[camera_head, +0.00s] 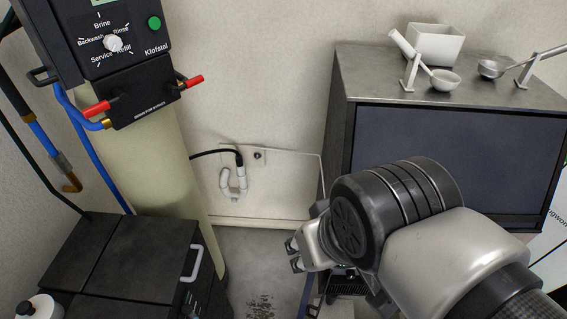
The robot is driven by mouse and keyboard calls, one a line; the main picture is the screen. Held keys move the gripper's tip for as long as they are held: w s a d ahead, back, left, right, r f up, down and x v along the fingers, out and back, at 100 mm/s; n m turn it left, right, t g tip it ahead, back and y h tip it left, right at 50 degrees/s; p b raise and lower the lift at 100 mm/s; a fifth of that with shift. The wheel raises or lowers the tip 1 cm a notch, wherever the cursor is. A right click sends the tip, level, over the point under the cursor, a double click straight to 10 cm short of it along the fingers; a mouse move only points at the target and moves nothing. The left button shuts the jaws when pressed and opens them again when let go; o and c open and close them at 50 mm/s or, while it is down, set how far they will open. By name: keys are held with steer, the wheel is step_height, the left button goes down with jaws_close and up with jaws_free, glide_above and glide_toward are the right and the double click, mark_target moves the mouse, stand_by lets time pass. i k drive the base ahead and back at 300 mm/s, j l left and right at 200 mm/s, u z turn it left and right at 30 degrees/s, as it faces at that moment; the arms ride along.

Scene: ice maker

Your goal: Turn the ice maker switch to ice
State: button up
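A metal cabinet (345,75) with a large dark front panel (455,155) stands at the right and looks like the ice maker. No switch marked ice shows on the part of it in view. My arm covers the lower left of its front. My gripper (296,255) is partly in view at the left end of my arm, in front of the cabinet's left side and above the floor. Its small metal tips point left and seem to touch nothing. Their opening is too small and hidden to judge.
A tall cream tank (150,165) carries a black control head with a white knob (113,43) and red levers. A black box (120,255) stands below it. Scoops (445,80) and a white bin (435,45) sit on the cabinet. Bare floor (250,265) shows between.

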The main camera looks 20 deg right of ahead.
mark_target(350, 274)
steer(key=z, duration=1.6)
